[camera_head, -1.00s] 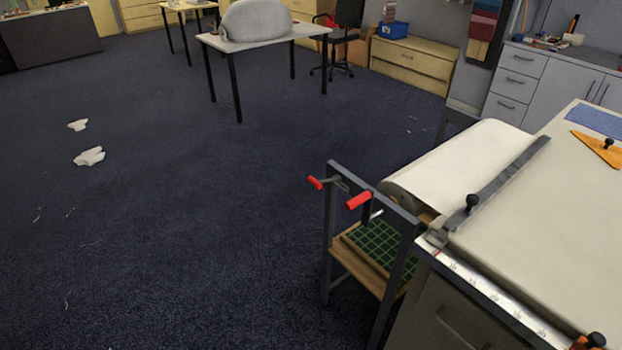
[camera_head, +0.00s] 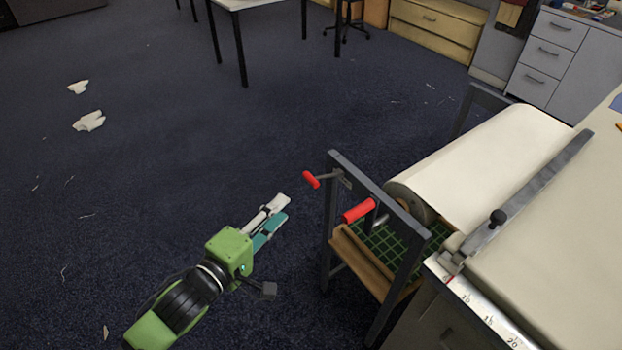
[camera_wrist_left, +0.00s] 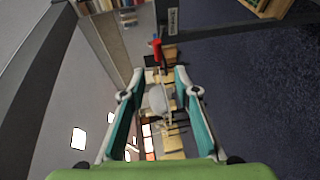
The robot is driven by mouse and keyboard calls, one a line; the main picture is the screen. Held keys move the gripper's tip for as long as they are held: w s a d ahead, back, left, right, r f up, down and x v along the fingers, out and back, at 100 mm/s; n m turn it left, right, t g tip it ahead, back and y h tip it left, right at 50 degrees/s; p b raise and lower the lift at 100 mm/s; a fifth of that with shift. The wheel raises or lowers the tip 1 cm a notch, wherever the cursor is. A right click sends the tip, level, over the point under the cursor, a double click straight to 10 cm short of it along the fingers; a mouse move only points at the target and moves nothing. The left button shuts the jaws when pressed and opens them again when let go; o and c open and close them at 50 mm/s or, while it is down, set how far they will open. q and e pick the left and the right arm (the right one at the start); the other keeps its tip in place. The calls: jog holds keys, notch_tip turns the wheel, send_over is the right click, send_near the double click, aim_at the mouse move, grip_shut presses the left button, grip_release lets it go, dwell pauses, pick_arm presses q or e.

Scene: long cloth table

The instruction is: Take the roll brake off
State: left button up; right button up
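A roll of pale cloth or paper (camera_head: 480,160) lies in a dark grey metal frame (camera_head: 385,205) at the table's end. Two red-handled levers sit on the frame: an upper-left red handle (camera_head: 312,180) on a short grey arm, and a lower red handle (camera_head: 358,210) nearer the roll's end. I cannot tell which one is the brake. My left gripper (camera_head: 278,210) is left of the frame, apart from both handles and empty. In the left wrist view its fingers (camera_wrist_left: 160,76) are spread, with a red handle (camera_wrist_left: 157,47) ahead between them. My right gripper is not in view.
A green gridded mat (camera_head: 385,245) lies on a wooden shelf (camera_head: 362,262) low in the frame. A metal straightedge with a black knob (camera_head: 530,190) crosses the cloth table (camera_head: 560,250). White scraps (camera_head: 88,121) lie on the dark carpet, which is open to the left.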

aim_at(311, 176)
pick_arm(q)
jog(key=x, duration=1.3)
jog(key=shift+w+d+r+p, duration=0.15)
jog(key=shift+w+d+p, duration=0.15)
grip_shut()
